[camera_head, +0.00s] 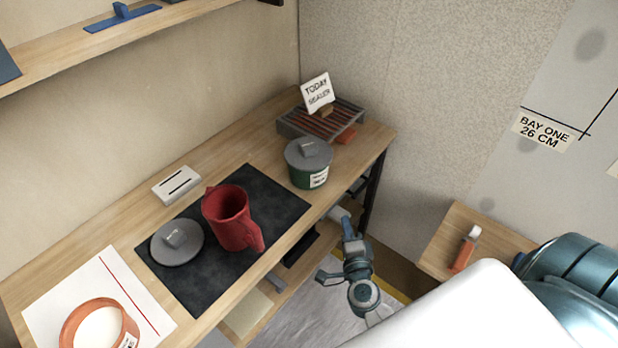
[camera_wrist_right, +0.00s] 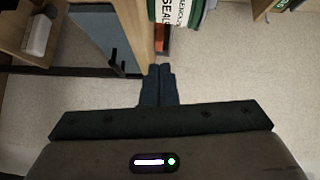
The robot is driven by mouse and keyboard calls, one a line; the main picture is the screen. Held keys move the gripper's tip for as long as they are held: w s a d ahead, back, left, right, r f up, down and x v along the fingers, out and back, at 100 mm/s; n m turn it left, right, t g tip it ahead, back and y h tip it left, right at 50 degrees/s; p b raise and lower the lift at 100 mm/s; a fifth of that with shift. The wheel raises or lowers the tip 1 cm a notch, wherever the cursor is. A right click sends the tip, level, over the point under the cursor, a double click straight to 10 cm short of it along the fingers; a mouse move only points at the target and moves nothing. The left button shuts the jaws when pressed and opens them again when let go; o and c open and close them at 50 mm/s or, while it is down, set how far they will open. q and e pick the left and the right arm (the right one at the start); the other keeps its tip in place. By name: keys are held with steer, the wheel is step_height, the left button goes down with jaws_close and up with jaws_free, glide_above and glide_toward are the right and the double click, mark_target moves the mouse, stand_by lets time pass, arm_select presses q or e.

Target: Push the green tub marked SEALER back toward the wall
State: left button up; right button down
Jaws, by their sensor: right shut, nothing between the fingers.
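The green tub (camera_head: 300,178) has a grey lid with a knob and a white label. It stands upright on the wooden bench (camera_head: 262,140), near the front edge and just right of the black mat. In the right wrist view the tub (camera_wrist_right: 204,14) shows at the top, with a label reading SEAL, partly cut off. My right gripper (camera_head: 346,218) is shut and empty, in front of the bench edge, to the lower right of the tub and apart from it. Its closed fingers (camera_wrist_right: 160,72) point toward the tub in the wrist view. My left gripper is not in view.
A dark rack with reddish slats (camera_head: 300,121) and a TODAY SEALER card (camera_head: 317,92) stand behind the tub. A red jug (camera_head: 230,215) and grey lid (camera_head: 178,244) are on the black mat (camera_head: 272,203). Bare bench lies left of the tub, toward the wall (camera_head: 200,110).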

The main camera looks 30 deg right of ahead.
step_height(320, 180, up, 3)
steer(key=m, duration=0.2)
steer(key=p, duration=0.2)
glide_toward(327, 169)
steer(key=w+d, duration=0.2)
steer(key=d, duration=0.1)
steer(key=w, duration=0.1)
steer(key=w+a, duration=0.1)
steer(key=shift+w+a+r+h, duration=0.1)
steer(key=shift+w+a+h, duration=0.05)
steer(key=shift+w+h, duration=0.25)
steer(key=shift+w+a, duration=0.15)
steer(key=shift+w, duration=0.05)
steer(key=w+a, duration=0.2)
steer(key=w, duration=0.2)
steer(key=w+a, duration=0.1)
steer(key=w, duration=0.3)
steer(key=w+a, duration=0.2)
steer(key=w, duration=0.3)
steer(key=shift+w+a, duration=0.1)
steer(key=shift+a, duration=0.25)
steer(key=shift+w+a, duration=0.2)
steer(key=shift+w, duration=0.3)
